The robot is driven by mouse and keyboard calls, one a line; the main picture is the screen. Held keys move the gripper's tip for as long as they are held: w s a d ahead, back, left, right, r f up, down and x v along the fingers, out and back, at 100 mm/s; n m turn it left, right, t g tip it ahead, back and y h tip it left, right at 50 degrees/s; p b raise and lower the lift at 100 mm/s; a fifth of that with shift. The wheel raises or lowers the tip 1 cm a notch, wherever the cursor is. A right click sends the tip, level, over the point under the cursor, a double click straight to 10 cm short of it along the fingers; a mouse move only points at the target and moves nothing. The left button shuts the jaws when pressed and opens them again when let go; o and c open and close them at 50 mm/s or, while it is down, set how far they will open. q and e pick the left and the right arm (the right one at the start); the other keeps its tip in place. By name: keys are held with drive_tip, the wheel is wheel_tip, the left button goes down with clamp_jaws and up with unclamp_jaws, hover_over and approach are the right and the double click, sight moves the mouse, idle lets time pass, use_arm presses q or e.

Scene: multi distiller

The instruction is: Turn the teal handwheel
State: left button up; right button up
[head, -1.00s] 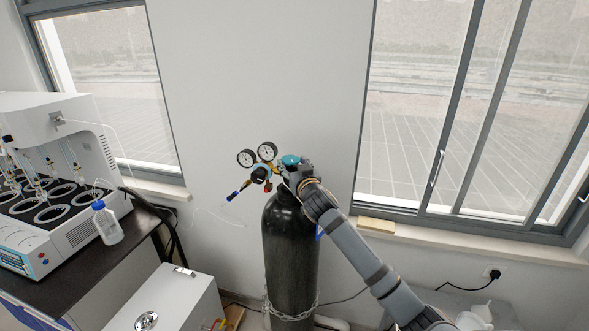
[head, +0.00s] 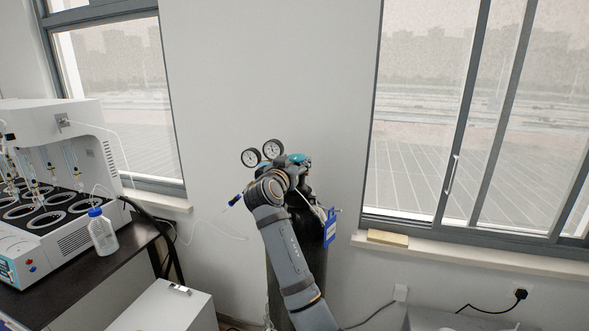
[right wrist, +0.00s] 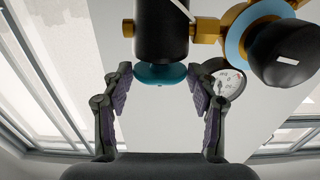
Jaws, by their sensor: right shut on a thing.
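The teal handwheel (head: 297,158) sits on top of the dark gas cylinder (head: 283,262), just right of the two gauges. In the right wrist view the teal handwheel (right wrist: 160,74) lies between the two fingertips of my right gripper (right wrist: 160,84). My right gripper (head: 300,164) is shut on the handwheel, and its wrist covers much of the valve and regulator in the head view. The fingertip contact is partly hidden. My left gripper is not in view.
Two round gauges (head: 262,153) stand close to the left of my right gripper. A blue tag (head: 329,226) hangs at the cylinder's right side. A distiller (head: 50,180) and a blue-capped bottle (head: 102,232) stand on the bench at left. The wall behind is clear.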

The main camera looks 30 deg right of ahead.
drive_tip(key=shift+f, duration=0.25)
drive_tip(key=o, duration=0.8)
drive_tip(key=shift+w+d, duration=0.1)
drive_tip(key=shift+o, duration=1.3)
drive_tip(key=shift+w+d+f, duration=0.1)
drive_tip(key=shift+w+d, duration=0.15)
drive_tip(key=shift+d, duration=0.05)
